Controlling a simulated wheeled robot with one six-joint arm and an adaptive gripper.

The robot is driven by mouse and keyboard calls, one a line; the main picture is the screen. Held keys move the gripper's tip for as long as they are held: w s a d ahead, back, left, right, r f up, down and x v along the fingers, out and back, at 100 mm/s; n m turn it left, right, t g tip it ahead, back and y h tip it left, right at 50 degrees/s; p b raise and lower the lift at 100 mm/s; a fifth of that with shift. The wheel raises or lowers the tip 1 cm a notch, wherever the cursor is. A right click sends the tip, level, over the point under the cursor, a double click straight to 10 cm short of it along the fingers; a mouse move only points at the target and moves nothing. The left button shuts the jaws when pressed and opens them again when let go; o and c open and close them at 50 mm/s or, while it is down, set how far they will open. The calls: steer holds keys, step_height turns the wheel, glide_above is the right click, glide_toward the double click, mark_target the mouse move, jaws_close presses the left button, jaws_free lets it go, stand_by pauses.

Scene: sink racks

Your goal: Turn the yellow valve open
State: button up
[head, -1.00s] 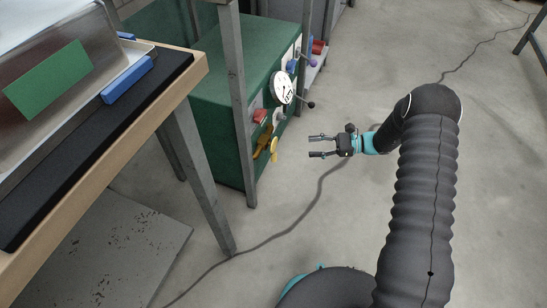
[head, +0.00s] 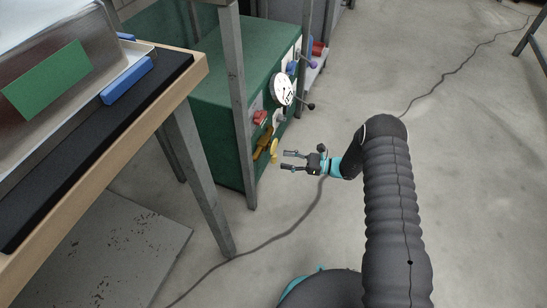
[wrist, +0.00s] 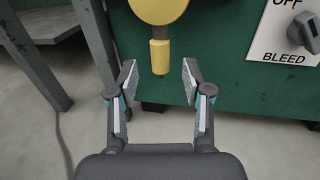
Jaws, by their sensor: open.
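The yellow valve (head: 274,149) is on the front panel of the green cabinet (head: 214,138), low down at its near end. In the wrist view the yellow valve (wrist: 159,50) shows a round hub at the top edge and a handle hanging straight down; its top is cut off. My gripper (head: 283,160) is open and points left toward the panel, just right of the valve. In the wrist view my gripper (wrist: 160,72) has its fingers spread either side of the lower end of the handle, with nothing held. I cannot tell how far ahead of the fingertips the handle is.
A white gauge (head: 283,89) and other controls are farther along the panel. A grey rack post (head: 238,110) stands left of the valve. Open floor lies to the right.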

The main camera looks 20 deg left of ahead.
mark_target(274, 158)
steer(key=shift+s+a, duration=0.2)
steer(key=shift+a, duration=1.2)
steer(key=shift+s+a, duration=0.15)
steer(key=shift+a, duration=1.2)
jaws_close()
